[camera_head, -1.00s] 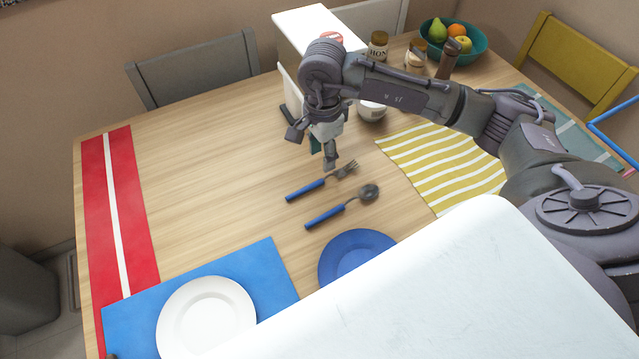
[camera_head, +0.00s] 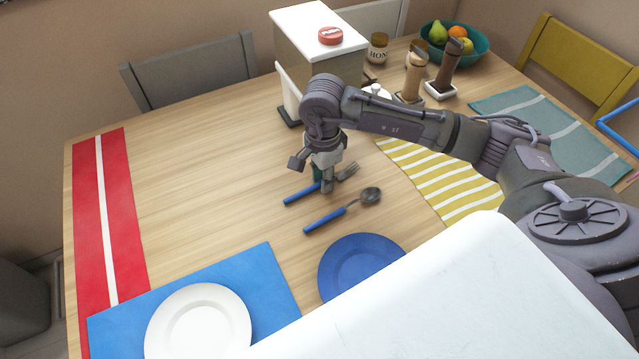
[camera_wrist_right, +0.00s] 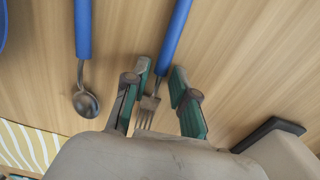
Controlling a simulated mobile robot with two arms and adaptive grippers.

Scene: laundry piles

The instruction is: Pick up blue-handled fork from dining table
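The blue-handled fork (camera_head: 301,195) lies on the wooden dining table (camera_head: 220,150), its metal tines toward the upper right. My right gripper (camera_head: 323,186) is over the fork's middle. In the right wrist view the gripper (camera_wrist_right: 160,103) is open, with one green-padded finger on each side of the fork's neck. The fork (camera_wrist_right: 174,38) shows between them, its tines near the palm. I cannot tell whether the fingers touch the table. A blue-handled spoon (camera_head: 325,220) lies beside the fork, also seen in the right wrist view (camera_wrist_right: 83,30). My left gripper is out of view.
A blue plate (camera_head: 345,262) lies in front of the spoon. A white plate (camera_head: 198,325) sits on a blue mat (camera_head: 262,262). A yellow striped cloth (camera_head: 430,165) is to the right. A white box (camera_head: 315,30), jars and a fruit bowl (camera_head: 475,48) stand behind. The table's left middle is clear.

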